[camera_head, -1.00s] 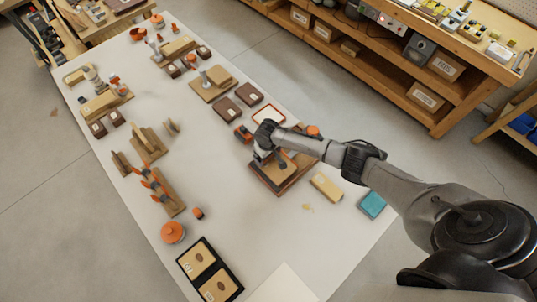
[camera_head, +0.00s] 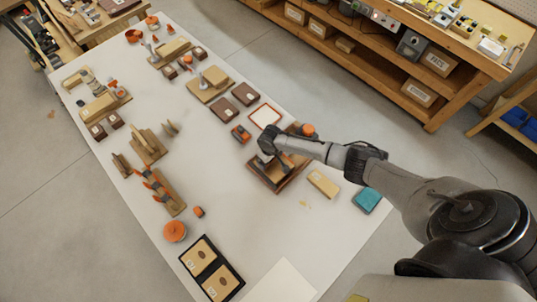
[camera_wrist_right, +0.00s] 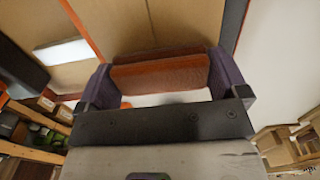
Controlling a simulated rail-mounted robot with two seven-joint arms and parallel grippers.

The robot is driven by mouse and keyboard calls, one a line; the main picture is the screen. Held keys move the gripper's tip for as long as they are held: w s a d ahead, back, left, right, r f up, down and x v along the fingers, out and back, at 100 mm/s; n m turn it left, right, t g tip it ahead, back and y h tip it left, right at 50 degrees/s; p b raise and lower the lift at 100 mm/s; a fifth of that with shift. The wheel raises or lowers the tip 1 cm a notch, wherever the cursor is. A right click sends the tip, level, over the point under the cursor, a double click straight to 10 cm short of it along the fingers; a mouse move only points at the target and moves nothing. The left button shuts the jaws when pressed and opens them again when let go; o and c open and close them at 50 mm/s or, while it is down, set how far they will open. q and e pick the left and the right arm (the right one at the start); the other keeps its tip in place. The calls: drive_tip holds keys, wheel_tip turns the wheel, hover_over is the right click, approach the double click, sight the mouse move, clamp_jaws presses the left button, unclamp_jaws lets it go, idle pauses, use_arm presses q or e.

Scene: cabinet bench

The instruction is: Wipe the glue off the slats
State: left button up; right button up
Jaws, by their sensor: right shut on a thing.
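My right gripper (camera_head: 268,156) is over a brown framed panel (camera_head: 292,178) on the right side of the white table. In the right wrist view, its purple-tipped fingers (camera_wrist_right: 160,76) are shut on a reddish-brown block (camera_wrist_right: 160,75). Tan boards (camera_wrist_right: 165,25), apparently the slats, lie beyond the block, with reddish edging at the left and a dark edge at the right. A pale patch (camera_wrist_right: 62,52) shows at the left; I cannot tell whether it is glue. The arm and gripper hide part of the panel. My left gripper is not in view.
A tan block (camera_head: 323,184) and a teal block (camera_head: 367,200) lie right of the panel. A red-edged white tray (camera_head: 265,116) and an orange lidded pot (camera_head: 307,130) are behind. A black-framed tray (camera_head: 228,283) stands in front.

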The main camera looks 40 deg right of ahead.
sight(280, 170)
drive_tip(key=shift+s+p, duration=0.45)
drive_tip(key=shift+s, duration=0.25)
drive_tip(key=shift+s+p, duration=0.9)
drive_tip(key=shift+s, duration=0.2)
drive_tip(key=shift+s+r+p, duration=0.1)
drive_tip(key=shift+s+p, duration=0.55)
drive_tip(key=shift+p, duration=0.05)
drive_tip(key=shift+s, duration=0.35)
drive_tip(key=shift+s+p, duration=0.4)
drive_tip(key=shift+p, duration=0.2)
drive_tip(key=shift+s+p, duration=0.35)
drive_tip(key=shift+s, duration=0.1)
drive_tip(key=shift+s+f, duration=0.2)
